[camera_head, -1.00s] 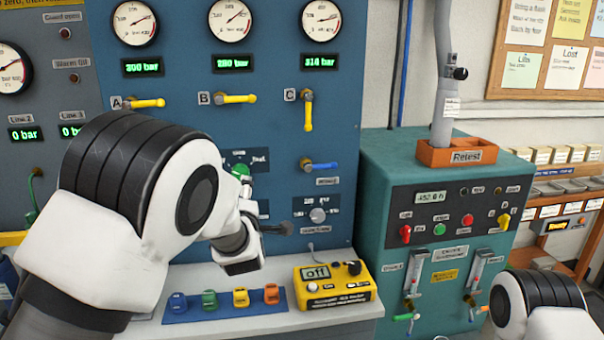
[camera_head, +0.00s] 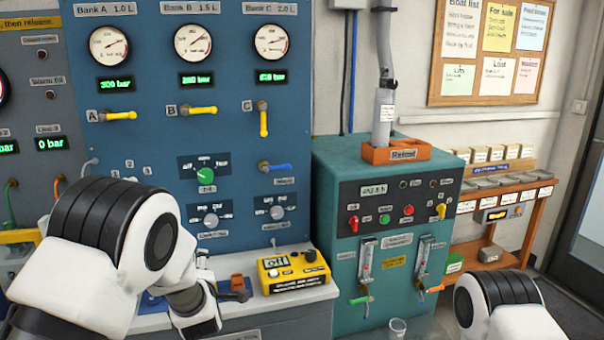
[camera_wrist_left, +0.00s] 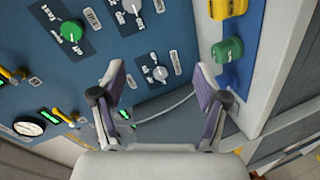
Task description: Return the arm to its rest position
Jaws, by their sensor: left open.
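My left arm (camera_head: 110,255) comes in from the left, in front of the blue gauge panel (camera_head: 215,135). Its wrist is low, over the pale bench shelf. The left gripper (camera_head: 232,291) is partly hidden by its own wrist in the head view. In the left wrist view the left gripper (camera_wrist_left: 160,88) has its two fingers wide apart with nothing between them. The panel with a green knob (camera_wrist_left: 72,31) lies beyond the fingers. My right arm (camera_head: 505,305) shows only as a white and black joint at bottom right; its gripper is out of view.
A yellow meter (camera_head: 295,272) reading "Off" sits on the shelf right of the left gripper. A teal bench unit (camera_head: 340,160) with an orange Retest tray (camera_head: 397,152) stands to the right.

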